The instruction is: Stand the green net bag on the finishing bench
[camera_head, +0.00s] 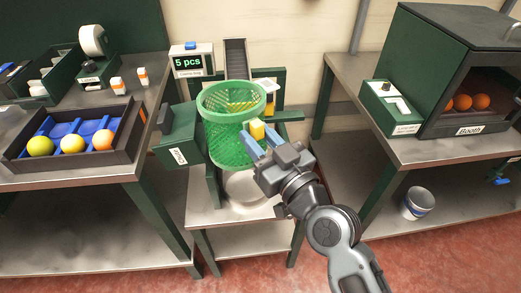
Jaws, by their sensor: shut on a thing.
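The green net bag (229,138) is upright and open at the top, at the middle stand under a chute. A yellow block (257,130) is at its right side and looks like a tab of the bag. My gripper (259,140) comes from the lower right, its blue fingers shut around this yellow block. The bag's base is near a round metal plate (246,188); I cannot tell whether they touch. No bench carries a readable "finishing" label. A left bench (148,130) and a right bench (420,150) flank the stand.
The left bench holds a dark tray (70,163) of fruit, small bottles, a tape roll (93,40) and a green bin. The right bench carries a booth (465,70) with oranges inside and a green box (393,106). A counter display (191,62) reads "5 pcs". A bucket (417,202) is below right.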

